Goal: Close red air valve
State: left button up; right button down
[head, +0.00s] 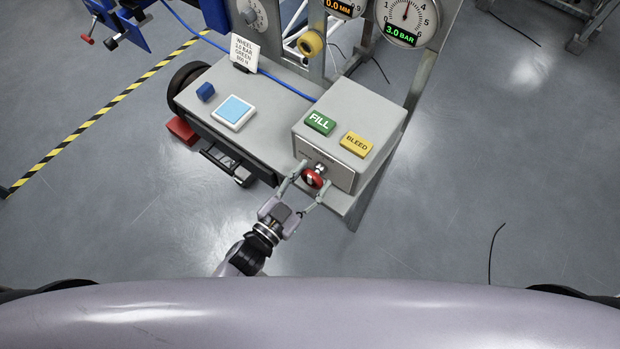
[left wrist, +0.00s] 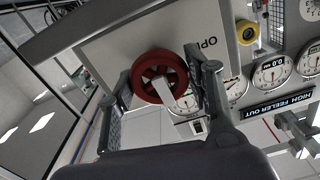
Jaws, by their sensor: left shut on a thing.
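The red air valve (head: 313,179) is a small round red handwheel on the front of a grey box (head: 326,135) with a green FILL button (head: 320,122) and a yellow BLEED button (head: 356,143). My left gripper (head: 312,186) is at the valve, with one finger on each side of its rim. In the left wrist view the red wheel (left wrist: 152,68) sits between my fingertips (left wrist: 160,72), and a pale bar crosses its middle. The gripper is shut on the wheel. Part of the lettering beside it, beginning "OP", shows there. My right gripper is not in view.
A gauge (head: 404,22) above reads 3.0 BAR. Open floor lies right of the bench, with a thin black cable (head: 491,255).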

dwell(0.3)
pick_arm(q)
jog(key=o, duration=1.1)
jog(key=shift+o, duration=0.2)
jog(key=shift+s+a, duration=0.15)
jog(key=shift+s, duration=0.05)
jog(key=v, duration=1.1)
jog(key=shift+s+a, duration=0.15)
jog(key=shift+s, duration=0.05)
